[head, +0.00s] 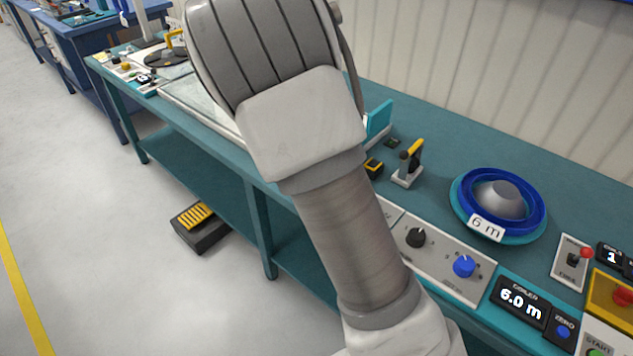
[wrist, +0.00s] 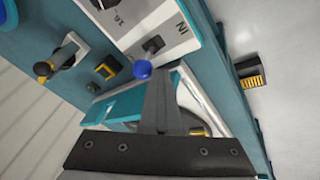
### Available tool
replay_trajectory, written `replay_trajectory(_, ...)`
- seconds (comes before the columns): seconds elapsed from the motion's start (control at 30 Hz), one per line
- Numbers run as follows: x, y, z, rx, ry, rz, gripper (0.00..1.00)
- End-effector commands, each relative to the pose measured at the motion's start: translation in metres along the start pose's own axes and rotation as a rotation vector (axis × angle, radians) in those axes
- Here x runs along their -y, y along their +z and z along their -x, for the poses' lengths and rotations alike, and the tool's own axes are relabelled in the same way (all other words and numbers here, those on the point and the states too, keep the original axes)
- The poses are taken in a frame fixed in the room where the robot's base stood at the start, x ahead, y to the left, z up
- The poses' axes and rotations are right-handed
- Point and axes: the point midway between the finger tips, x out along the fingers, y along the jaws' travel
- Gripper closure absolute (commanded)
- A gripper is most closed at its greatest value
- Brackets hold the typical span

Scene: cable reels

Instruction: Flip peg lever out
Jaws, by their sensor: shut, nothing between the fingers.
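The peg lever (wrist: 149,58), with a blue ball knob, stands on a light panel marked "IN" in the wrist view. The ball end points down and left in that picture, away from the "IN" mark. My gripper (wrist: 158,84) is shut and empty, its fingertips just below and right of the blue ball. I cannot tell whether they touch it. In the head view my arm hides the gripper and this lever.
A grey stand with a yellow-and-black handle (head: 409,164) and a blue reel (head: 459,210) tagged "6 m" stand on the teal bench. The control panel (head: 447,286) has black and blue knobs. A red-knobbed lever (head: 573,259) is farther right. A foot pedal (head: 200,228) lies on the floor.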

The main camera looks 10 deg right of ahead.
Motion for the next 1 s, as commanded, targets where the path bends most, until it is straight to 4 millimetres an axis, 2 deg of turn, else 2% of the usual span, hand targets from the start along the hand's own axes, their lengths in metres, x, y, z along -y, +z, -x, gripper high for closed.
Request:
replay_trajectory(0.4,-0.020,-0.016,-0.003,0.147,-0.161,-0.021,1.00)
replay_trajectory(0.67,-0.017,-0.014,-0.002,0.141,-0.155,-0.013,1.00)
replay_trajectory(1.0,-0.020,-0.019,0.012,0.141,-0.155,-0.012,1.00)
